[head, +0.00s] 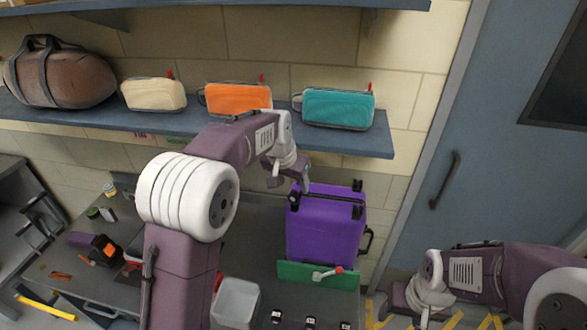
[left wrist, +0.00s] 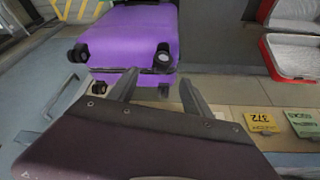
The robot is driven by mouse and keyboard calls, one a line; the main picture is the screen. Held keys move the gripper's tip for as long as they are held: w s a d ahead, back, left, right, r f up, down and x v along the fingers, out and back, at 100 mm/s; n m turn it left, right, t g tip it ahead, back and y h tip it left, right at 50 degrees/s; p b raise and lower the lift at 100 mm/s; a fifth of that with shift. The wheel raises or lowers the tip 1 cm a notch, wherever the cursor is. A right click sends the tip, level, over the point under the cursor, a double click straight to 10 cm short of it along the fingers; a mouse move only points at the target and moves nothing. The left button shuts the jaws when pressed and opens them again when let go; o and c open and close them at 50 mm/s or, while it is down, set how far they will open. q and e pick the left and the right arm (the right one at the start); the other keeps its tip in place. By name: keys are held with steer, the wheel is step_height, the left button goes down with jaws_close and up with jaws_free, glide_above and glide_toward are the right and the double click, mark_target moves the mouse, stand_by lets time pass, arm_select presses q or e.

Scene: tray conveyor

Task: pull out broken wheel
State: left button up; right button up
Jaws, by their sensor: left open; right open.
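A purple suitcase (head: 325,232) stands on the grey workbench with its wheels at the top. A black wheel (head: 357,185) shows at its far right top corner and another (head: 358,212) at the near right. In the left wrist view, wheels show on the suitcase at the left (left wrist: 77,54) and centre (left wrist: 163,58). I cannot tell which is broken. My left gripper (head: 290,182) is open at the suitcase's top left; its fingers (left wrist: 158,78) straddle the centre wheels in that view, contact unclear. My right gripper (head: 405,302) is open and empty at lower right, away from the suitcase.
A green mat (head: 300,277) with a red-and-white tool (head: 328,273) lies before the suitcase. A white bin (head: 235,300) and several small black wheels (head: 310,322) are nearer. A shelf (head: 375,145) with pouches hangs above. My left arm hides part of the bench.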

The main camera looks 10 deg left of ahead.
mark_target(297, 188)
arm_select(q)
steer(key=shift+f, duration=0.15)
steer(key=p+x, duration=0.3)
steer(key=x, duration=0.5)
steer(key=shift+w, duration=0.2)
steer(key=shift+f, duration=0.35)
steer(key=shift+c, duration=0.4)
jaws_close()
steer(key=shift+r+p, duration=2.2)
steer(key=shift+r, duration=0.7)
